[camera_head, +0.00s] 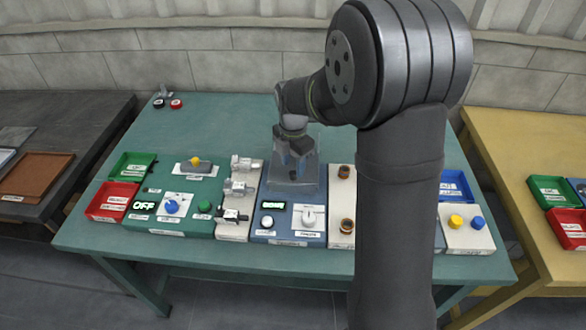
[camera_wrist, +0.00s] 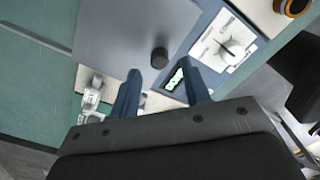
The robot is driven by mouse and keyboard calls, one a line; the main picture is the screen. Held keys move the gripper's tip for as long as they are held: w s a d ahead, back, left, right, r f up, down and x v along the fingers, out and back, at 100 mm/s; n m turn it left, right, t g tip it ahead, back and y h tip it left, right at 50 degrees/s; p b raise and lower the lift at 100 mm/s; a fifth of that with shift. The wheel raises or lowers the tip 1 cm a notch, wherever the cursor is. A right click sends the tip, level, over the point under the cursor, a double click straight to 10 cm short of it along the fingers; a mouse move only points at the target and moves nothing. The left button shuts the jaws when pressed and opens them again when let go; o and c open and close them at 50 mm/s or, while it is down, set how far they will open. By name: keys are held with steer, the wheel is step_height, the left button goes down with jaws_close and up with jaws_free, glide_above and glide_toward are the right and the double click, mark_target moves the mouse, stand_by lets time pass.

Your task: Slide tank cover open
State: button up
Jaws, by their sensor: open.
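The tank cover (camera_wrist: 120,35) is a flat grey plate with a dark round knob (camera_wrist: 159,57). In the head view, the cover (camera_head: 292,187) lies at the back of the blue chassis and my gripper hides part of it. My gripper (camera_head: 294,158) points down over the cover. In the wrist view, my gripper (camera_wrist: 160,68) is open. Its two blue fingertips are apart, with the knob between or just beyond them; I cannot tell whether they touch it.
The blue chassis (camera_head: 261,235) has a lit display (camera_head: 274,206) and a white dial (camera_head: 309,215) in front. A pale module with metal valves (camera_head: 239,188) stands on the left. Amber-topped fittings (camera_head: 347,226) stand on the right.

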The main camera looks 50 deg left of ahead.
steer(key=shift+f, duration=1.35)
jaws_close()
steer(key=w+a, duration=0.8)
steer(key=shift+w+a, duration=0.1)
jaws_free()
